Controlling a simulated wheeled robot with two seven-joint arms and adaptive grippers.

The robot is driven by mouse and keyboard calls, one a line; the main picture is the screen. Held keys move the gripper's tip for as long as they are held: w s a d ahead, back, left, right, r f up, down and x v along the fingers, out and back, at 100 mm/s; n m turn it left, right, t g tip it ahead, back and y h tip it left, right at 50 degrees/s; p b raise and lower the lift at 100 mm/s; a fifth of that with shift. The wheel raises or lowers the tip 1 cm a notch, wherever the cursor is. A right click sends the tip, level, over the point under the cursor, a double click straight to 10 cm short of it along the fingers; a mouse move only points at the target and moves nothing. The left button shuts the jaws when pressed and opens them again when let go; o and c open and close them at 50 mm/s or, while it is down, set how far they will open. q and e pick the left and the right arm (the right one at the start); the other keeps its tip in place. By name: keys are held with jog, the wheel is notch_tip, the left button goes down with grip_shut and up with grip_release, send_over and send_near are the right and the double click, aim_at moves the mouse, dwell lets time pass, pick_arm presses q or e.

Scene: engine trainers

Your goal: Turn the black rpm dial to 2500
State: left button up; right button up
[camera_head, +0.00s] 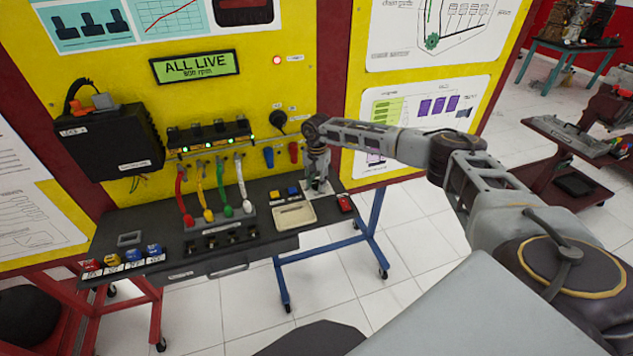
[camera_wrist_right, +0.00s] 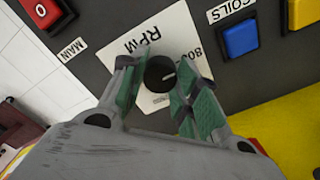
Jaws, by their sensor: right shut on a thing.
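The black rpm dial (camera_wrist_right: 158,72) sits on a white card (camera_wrist_right: 165,35) marked RPM in the right wrist view. Its pale pointer mark faces right, toward the printed 800. My right gripper (camera_wrist_right: 161,82) has its green-padded fingers on either side of the dial, shut on it. In the head view the right gripper (camera_head: 318,186) points down at the bench and hides the dial. The display (camera_head: 195,66) reads ALL LIVE with 800 rpm below. My left gripper is not in view.
A blue button (camera_wrist_right: 239,38) by the COILS label and a red 0 switch (camera_wrist_right: 42,12) flank the card. A cream tray (camera_head: 294,215) lies in front of it. Coloured leads (camera_head: 220,195) and a black box (camera_head: 108,140) are farther left.

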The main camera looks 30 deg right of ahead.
jog(key=shift+m, duration=0.4)
jog(key=m+b, duration=0.1)
jog(key=m, duration=1.1)
jog(key=shift+m, duration=0.4)
jog(key=m, duration=0.5)
jog(key=shift+r+m, duration=0.1)
jog(key=shift+m, duration=2.4)
jog(key=shift+p, duration=0.3)
jog(key=o, duration=1)
